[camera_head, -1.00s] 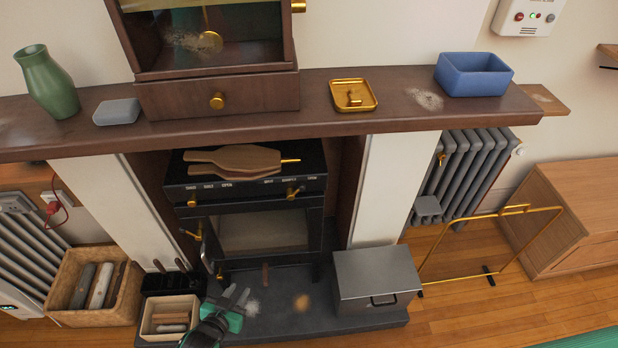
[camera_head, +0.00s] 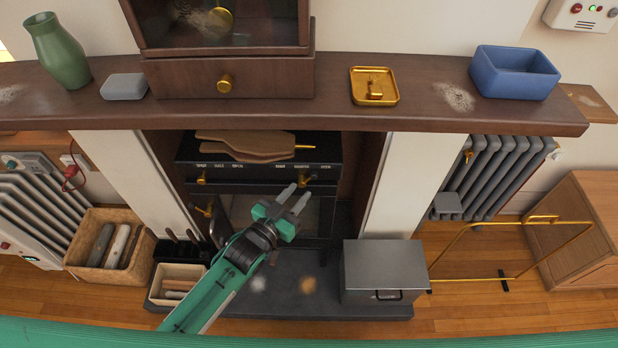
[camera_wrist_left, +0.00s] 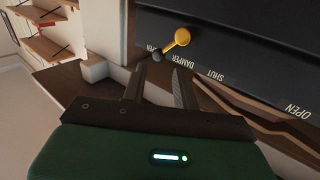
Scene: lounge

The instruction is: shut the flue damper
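The dark stove (camera_head: 262,172) stands in the fireplace under the mantel. A brass-ended damper lever (camera_head: 306,179) is at the right of its front. In the left wrist view the lever's brass knob (camera_wrist_left: 181,38) shows beside the labels DAMPER and SHUT, with a partly hidden label at the left. My left gripper (camera_head: 294,199) is just in front of and below this lever, fingers apart and empty. In the left wrist view its fingertips (camera_wrist_left: 158,78) are close to the lever, which is not between them. I cannot tell whether they touch. My right gripper is not in view.
Wooden bellows (camera_head: 250,146) lie on the stove top, and another brass handle (camera_head: 202,178) is on its left front. The mantel (camera_head: 430,112) overhangs above. A grey metal box (camera_head: 384,268) stands on the hearth at right, with a basket (camera_head: 90,270) at left.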

